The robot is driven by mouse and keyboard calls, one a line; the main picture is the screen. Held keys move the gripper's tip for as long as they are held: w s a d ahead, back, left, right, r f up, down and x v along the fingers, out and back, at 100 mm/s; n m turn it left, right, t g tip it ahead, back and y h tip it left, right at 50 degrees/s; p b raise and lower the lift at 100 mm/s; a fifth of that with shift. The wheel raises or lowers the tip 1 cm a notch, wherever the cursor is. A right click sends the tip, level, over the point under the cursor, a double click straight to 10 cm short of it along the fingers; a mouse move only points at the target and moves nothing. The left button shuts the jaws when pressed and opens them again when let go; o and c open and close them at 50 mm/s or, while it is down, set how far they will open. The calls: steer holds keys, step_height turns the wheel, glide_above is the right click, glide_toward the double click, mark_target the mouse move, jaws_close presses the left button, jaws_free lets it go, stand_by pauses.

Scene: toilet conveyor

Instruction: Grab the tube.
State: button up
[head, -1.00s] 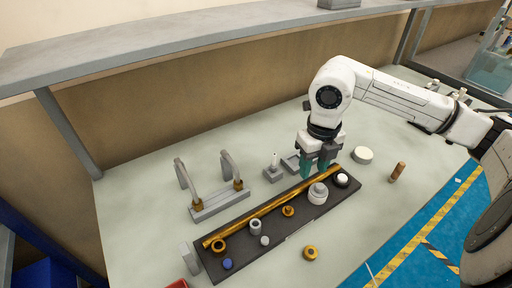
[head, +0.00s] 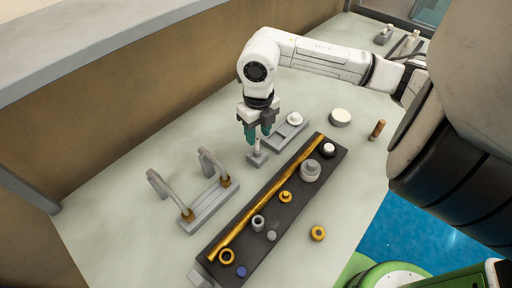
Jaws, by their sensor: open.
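A long gold tube (head: 268,195) lies lengthwise on the dark tray (head: 283,222), along its left side. My gripper (head: 259,139) has teal fingers pointing down and is open. It is above the table, left of the tube's far end and apart from it. Directly under the fingers stands a small grey block (head: 257,159) with a thin upright pale pin (head: 257,146). The pin's top is close to the fingertips or between them; I cannot tell whether they touch it.
The tray also bears a grey stepped round part (head: 310,171), gold rings and small caps. A grey stand with two curved arms (head: 208,207) is left of the tray. A grey holder (head: 285,134) is right of my gripper. A white disc (head: 340,117) and brown cylinder (head: 377,130) stand farther right.

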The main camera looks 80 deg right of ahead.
mark_target(257, 139)
steer(key=shift+w+d+f+p, duration=0.1)
steer(key=shift+f+p, duration=0.35)
steer(key=shift+f, duration=0.95)
steer(key=shift+d+f+p, duration=0.1)
steer(key=shift+f+p, duration=0.35)
steer(key=shift+f, duration=0.9)
steer(key=shift+a, duration=0.1)
jaws_close()
